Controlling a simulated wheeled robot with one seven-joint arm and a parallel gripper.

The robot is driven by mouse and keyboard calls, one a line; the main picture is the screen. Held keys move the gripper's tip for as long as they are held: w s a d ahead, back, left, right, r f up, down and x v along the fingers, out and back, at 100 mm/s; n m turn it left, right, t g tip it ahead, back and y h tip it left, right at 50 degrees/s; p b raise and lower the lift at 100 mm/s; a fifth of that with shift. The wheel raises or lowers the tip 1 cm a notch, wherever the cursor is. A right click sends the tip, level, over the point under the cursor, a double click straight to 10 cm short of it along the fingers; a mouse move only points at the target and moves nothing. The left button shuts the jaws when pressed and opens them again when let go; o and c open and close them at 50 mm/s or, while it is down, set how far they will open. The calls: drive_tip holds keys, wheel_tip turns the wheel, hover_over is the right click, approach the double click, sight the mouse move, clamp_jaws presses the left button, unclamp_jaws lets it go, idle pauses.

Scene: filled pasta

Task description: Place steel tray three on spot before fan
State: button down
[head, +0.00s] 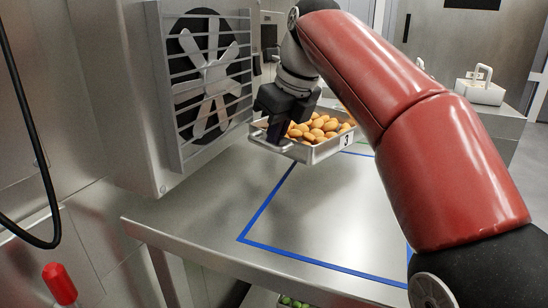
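Steel tray three (333,149) is a shallow metal tray marked "3", filled with round orange-brown pieces (317,127). My gripper (277,136) is at the tray's left side, over its near-left handle, and the tray appears held above the table. The fingertips are dark and partly hidden against the tray, so their exact grip on the handle is hard to see. The fan (207,78) is behind a grille on the steel housing at the left. A blue-taped outline (262,209) marks a spot on the steel table in front of it, below and nearer than the tray.
The steel table (196,226) is bare inside and around the tape. My red arm covers the right part of the marked spot. A white container with a handle (481,90) stands on a far counter. A red-capped item (59,283) and black cable (45,190) are at the left.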

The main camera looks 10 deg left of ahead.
wheel_tip(320, 180, down, 4)
drive_tip(key=shift+f+b, duration=0.1)
drive_tip(key=shift+b, duration=0.7)
drive_tip(key=shift+a+f, duration=0.25)
drive_tip(key=c, duration=1.6)
unclamp_jaws()
drive_tip(key=shift+f, duration=0.15)
drive_tip(key=shift+c, duration=0.2)
